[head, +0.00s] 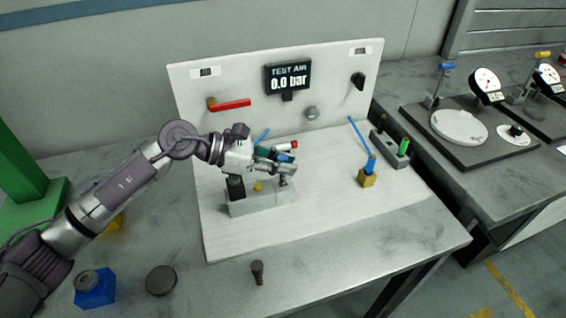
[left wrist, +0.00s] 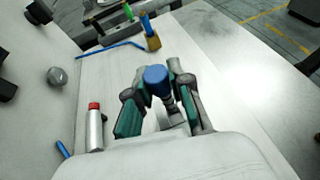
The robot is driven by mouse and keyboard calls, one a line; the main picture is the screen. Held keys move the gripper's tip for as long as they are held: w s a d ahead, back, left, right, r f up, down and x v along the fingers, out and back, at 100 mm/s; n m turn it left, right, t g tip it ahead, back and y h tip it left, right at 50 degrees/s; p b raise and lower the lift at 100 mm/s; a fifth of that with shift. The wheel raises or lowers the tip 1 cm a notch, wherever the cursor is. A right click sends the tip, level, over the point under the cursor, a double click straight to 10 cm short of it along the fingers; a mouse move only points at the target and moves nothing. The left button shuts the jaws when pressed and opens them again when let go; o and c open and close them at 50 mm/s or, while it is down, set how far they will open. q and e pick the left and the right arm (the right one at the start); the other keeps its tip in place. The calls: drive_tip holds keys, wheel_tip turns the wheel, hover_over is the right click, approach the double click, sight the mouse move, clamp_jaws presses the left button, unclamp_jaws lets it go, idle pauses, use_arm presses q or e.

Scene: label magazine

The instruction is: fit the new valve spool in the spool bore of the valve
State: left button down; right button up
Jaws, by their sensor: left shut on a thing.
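The valve appears to be the grey block (head: 262,206) on the white board, with a black cylinder and a small yellow part on top. My left gripper (head: 282,169) is above the right part of this block. In the left wrist view, its teal fingers (left wrist: 160,107) are shut on a blue-headed spool (left wrist: 157,78) with a grey stem. The blue head also shows in the head view (head: 283,158). The spool's lower end and the bore are hidden or too small to make out, so I cannot tell whether they touch. My right gripper is not in view.
A red-capped silver cylinder (left wrist: 95,130) stands near the gripper. To the right are a brass block (head: 367,180) with a blue tube and a dark rack (head: 388,151) with a green piece. A backboard with a display (head: 288,78) rises behind. The board's front is clear.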

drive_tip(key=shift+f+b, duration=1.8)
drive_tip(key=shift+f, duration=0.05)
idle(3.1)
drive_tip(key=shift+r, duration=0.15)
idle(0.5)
